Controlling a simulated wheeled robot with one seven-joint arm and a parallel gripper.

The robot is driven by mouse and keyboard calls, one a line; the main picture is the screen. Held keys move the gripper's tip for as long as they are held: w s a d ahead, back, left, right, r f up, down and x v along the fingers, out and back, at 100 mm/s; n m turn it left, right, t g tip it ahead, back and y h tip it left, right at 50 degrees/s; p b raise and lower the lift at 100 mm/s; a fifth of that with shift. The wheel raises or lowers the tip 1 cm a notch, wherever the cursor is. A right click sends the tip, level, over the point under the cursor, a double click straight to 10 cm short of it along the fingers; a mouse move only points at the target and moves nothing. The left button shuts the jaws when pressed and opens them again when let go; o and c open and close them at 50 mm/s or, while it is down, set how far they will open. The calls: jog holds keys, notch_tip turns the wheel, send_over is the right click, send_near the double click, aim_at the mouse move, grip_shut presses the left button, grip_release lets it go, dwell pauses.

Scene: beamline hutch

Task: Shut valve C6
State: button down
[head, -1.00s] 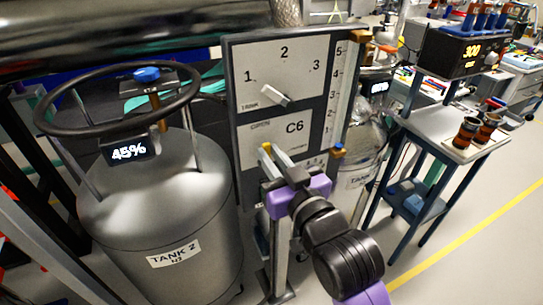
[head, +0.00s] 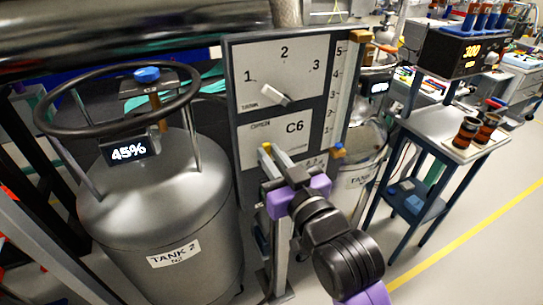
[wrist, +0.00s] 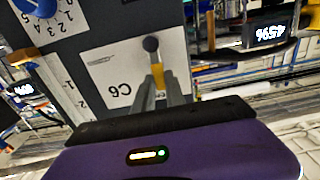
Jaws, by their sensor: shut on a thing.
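The C6 valve panel (head: 255,142) is the lower white plate on the grey board, with an OPEN label at its upper left. In the wrist view the plate (wrist: 107,73) shows upside down. The C6 lever (wrist: 158,76) has a dark round end and a yellow part; its yellow also shows in the head view (head: 265,147). My gripper (head: 273,158) is shut on the lever in front of the plate. Its fingers (wrist: 160,97) sit on both sides of the yellow part. The fingers and wrist hide the plate's lower part.
A tank selector knob (head: 276,94) sits just above, on the upper plate. Tank 2 (head: 160,225) with its handwheel (head: 60,125) stands left. A vertical scale (head: 337,85) edges the board at right. A side table (head: 445,130) stands further right, beside open floor.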

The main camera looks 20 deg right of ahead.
aim_at(281, 149)
jog(key=shift+d, duration=0.1)
jog(key=d+m+p, duration=0.1)
jog(key=m, duration=0.2)
jog(key=d+f+m+p, duration=0.1)
jog(key=m, duration=0.3)
jog(key=d+f+m+p, duration=0.1)
jog(key=d+m, duration=0.1)
jog(key=m, duration=0.1)
jog(key=shift+m, duration=0.3)
jog(key=m+p, duration=0.1)
jog(key=f+m, duration=0.1)
jog(key=m, duration=0.1)
jog(key=shift+d+f+p, duration=0.2)
jog(key=shift+d+p, duration=0.2)
jog(key=shift+d+f+m+p, duration=0.1)
jog(key=shift+f+m+p, duration=0.2)
jog(key=shift+m, duration=0.45)
jog(key=shift+f+m+p, duration=0.3)
jog(key=shift+m, duration=0.45)
jog(key=shift+f, duration=0.1)
jog(key=c, duration=1.4)
grip_release()
